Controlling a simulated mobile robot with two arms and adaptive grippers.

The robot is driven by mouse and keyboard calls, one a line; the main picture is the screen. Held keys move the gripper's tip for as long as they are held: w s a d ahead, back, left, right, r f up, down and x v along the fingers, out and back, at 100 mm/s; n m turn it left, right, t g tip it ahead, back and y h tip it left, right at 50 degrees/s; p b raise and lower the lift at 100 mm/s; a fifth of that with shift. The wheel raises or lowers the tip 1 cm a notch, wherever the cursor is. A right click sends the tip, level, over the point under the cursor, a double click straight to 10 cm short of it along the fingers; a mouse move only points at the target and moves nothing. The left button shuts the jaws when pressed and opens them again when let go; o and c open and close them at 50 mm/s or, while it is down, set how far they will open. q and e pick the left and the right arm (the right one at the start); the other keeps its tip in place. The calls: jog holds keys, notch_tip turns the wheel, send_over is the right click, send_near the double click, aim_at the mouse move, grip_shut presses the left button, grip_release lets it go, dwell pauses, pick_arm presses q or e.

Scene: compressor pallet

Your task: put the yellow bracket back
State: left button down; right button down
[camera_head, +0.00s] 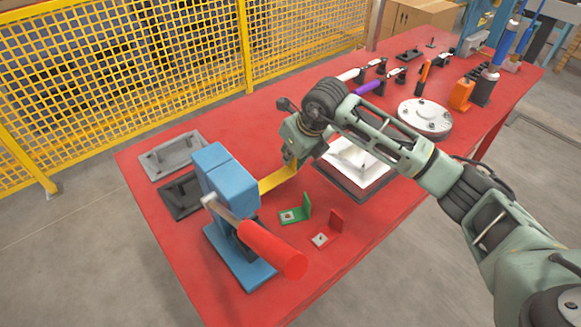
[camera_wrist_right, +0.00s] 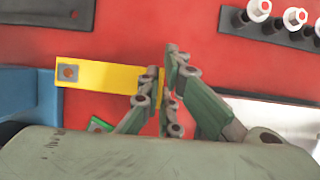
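The yellow bracket (camera_head: 278,179) is beside the blue press, its left end close to the press head. In the right wrist view the bracket (camera_wrist_right: 108,77) shows as a flat yellow strip with a hole in a grey patch at its left end. My right gripper (camera_head: 291,158) is at the bracket's right end. In the wrist view its fingers (camera_wrist_right: 163,88) are close together with yellow between them, shut on that end. Whether the bracket touches the press is unclear. My left gripper is not in view.
The blue press (camera_head: 219,178) has a red-handled lever (camera_head: 272,249) reaching toward the front. A green bracket (camera_head: 293,213) and a red bracket (camera_head: 329,231) lie on the red table (camera_head: 260,120). Grey (camera_head: 173,156) and black (camera_head: 180,197) trays are left of the press.

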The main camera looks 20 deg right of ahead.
aim_at(289, 167)
jog(key=shift+f+b, duration=0.5)
jog(key=shift+f, duration=1.15)
jog(key=c, duration=2)
grip_release()
jog(key=shift+r, duration=0.25)
jog(key=b+v, duration=0.1)
jog(key=v, duration=1)
jog(key=shift+s+d+r, duration=0.1)
jog(key=shift+s+r, duration=0.15)
jog(key=shift+r, duration=0.1)
